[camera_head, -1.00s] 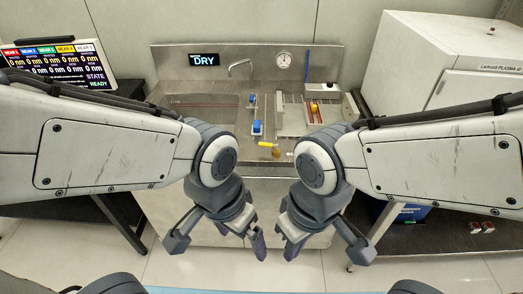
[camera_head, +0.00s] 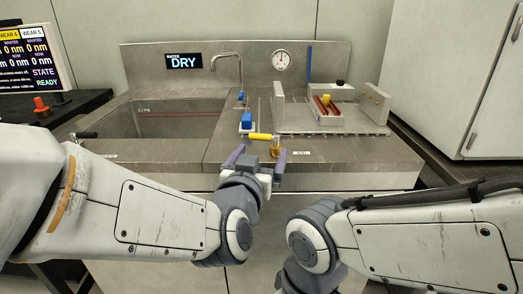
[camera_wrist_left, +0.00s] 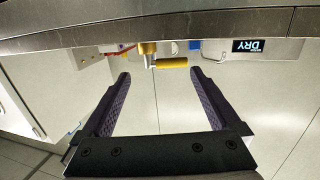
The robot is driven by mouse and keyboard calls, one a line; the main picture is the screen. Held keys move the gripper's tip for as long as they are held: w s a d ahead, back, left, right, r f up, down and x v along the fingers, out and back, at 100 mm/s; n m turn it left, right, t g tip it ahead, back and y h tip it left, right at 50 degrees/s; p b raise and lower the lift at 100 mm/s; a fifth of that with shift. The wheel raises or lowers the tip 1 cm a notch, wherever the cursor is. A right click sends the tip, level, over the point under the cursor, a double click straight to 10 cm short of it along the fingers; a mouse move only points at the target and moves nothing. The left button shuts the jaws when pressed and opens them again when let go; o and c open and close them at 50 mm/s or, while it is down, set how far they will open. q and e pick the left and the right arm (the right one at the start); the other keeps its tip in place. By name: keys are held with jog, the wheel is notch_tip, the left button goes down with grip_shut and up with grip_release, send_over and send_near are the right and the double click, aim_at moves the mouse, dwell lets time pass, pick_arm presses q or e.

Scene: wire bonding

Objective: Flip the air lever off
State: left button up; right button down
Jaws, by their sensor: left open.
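The air lever is a yellow handle (camera_head: 260,136) on a brass valve body (camera_head: 276,148) at the front of the steel bench. The handle lies sideways, pointing left from the valve in the head view. My left gripper (camera_head: 259,158) is open and empty just in front of the lever. The left wrist view is upside down; there the yellow handle (camera_wrist_left: 174,63) and brass valve (camera_wrist_left: 146,52) show just beyond and between the open fingertips (camera_wrist_left: 159,75), apart from them. My right arm is low at the right, and its fingers are out of the picture.
A sink basin (camera_head: 175,121) with a faucet (camera_head: 228,62) is at the left. A fixture with red and yellow parts (camera_head: 327,104) is at the right. A gauge (camera_head: 282,59) and a DRY display (camera_head: 184,61) are on the back panel.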

aim_at(259, 137)
pick_arm(q)
jog(key=shift+w+a+n+t+y, duration=0.3)
jog(key=shift+w+a+t+y, duration=0.25)
jog(key=shift+w, duration=0.25)
jog(key=w+p, duration=0.1)
jog(key=p, duration=0.2)
jog(key=w+p, duration=0.2)
jog(key=p, duration=0.1)
jog(key=w+p, duration=0.2)
jog(key=p, duration=0.1)
jog(key=shift+d+r, duration=0.15)
jog(key=shift+d, duration=0.15)
jog(key=w, duration=0.4)
jog(key=shift+d+f, duration=0.3)
jog(key=shift+d, duration=0.1)
jog(key=shift+w+d, duration=0.1)
jog(key=shift+w, duration=0.4)
pick_arm(e)
notch_tip(259, 137, up, 8)
jog(key=shift+w+f, duration=0.25)
jog(key=shift+w, duration=0.2)
